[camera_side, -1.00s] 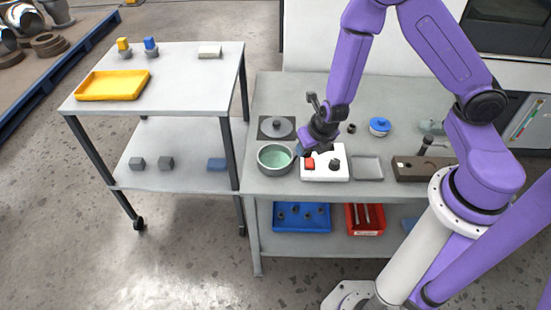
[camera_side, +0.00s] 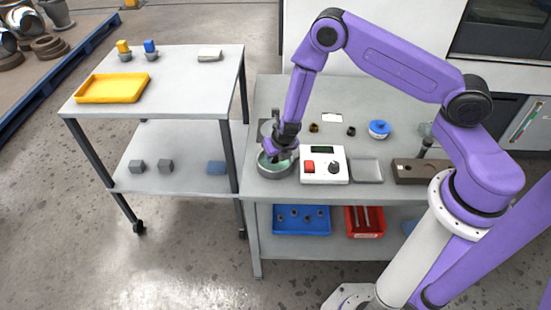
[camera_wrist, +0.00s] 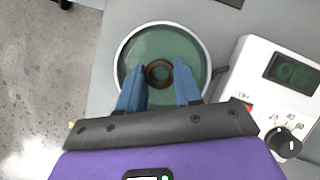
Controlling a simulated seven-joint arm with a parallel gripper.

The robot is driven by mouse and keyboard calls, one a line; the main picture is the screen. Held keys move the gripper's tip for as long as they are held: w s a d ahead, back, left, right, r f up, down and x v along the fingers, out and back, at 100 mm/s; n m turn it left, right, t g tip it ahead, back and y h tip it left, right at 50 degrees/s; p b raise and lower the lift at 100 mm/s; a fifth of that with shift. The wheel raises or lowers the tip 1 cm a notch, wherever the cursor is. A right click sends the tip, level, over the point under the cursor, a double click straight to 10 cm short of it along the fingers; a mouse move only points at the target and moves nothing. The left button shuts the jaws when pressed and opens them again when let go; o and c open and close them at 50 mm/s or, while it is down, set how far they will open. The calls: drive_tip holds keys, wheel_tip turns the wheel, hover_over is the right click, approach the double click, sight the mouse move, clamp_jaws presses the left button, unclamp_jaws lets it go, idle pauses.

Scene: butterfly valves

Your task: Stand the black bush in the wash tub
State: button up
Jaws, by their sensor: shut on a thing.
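The wash tub (camera_side: 268,172) is a round grey metal bowl with green liquid in it, on the bench left of the white control box. In the wrist view its pale rim (camera_wrist: 121,49) circles the jaws. My gripper (camera_side: 276,156) is over the tub with its fingertips at or inside the rim. In the wrist view my gripper (camera_wrist: 160,70) is shut on the black bush (camera_wrist: 150,71), a dark ring seen end-on, its bore facing me, so it is upright. I cannot tell whether it touches the tub floor. The side view hides it behind the fingers.
The control box (camera_side: 324,165) with a red switch and a dial stands close to the tub's right. A brownish bush (camera_side: 314,128) and a dark one (camera_side: 351,131) stand behind it. A metal tray (camera_side: 367,169) and a blue-lidded jar (camera_side: 379,128) are farther right.

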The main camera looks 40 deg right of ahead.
drive_tip(key=shift+f, duration=1.05)
drive_tip(key=shift+f, duration=0.1)
drive_tip(key=o, duration=1.1)
drive_tip(key=v, duration=1.2)
drive_tip(key=shift+r, duration=0.2)
